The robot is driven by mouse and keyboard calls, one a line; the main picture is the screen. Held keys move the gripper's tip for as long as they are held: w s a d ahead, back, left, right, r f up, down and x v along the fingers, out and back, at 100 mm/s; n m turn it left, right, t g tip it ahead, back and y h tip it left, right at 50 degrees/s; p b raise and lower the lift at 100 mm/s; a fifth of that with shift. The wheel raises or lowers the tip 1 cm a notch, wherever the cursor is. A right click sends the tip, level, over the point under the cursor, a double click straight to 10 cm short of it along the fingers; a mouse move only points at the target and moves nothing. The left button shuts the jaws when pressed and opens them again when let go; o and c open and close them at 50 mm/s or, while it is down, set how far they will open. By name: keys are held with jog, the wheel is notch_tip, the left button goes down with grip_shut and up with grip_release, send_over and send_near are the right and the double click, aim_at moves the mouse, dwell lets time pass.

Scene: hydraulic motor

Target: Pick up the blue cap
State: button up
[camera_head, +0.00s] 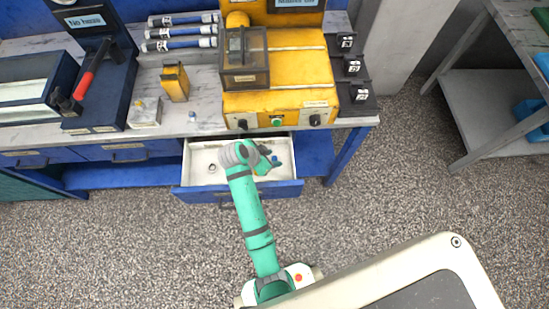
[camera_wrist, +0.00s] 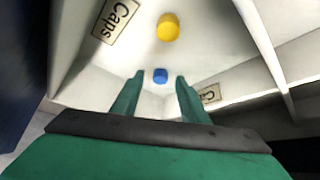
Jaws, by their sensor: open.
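The blue cap (camera_wrist: 160,75) lies on the white floor of a drawer, near a corner, in the wrist view. My gripper (camera_wrist: 159,79) is open, with its two green fingers spread to either side of the cap in the picture. The cap appears beyond the fingertips, and I see no contact. In the head view my gripper (camera_head: 265,164) is over the open drawer (camera_head: 237,192), and a small blue spot beside it seems to be the cap (camera_head: 275,159).
A yellow cap (camera_wrist: 168,27) lies in the same compartment, which has a "Caps" label (camera_wrist: 117,19). White drawer walls (camera_wrist: 262,35) stand close on the right. Above the drawer is the bench with a yellow machine (camera_head: 290,75).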

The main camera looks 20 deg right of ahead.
grip_shut()
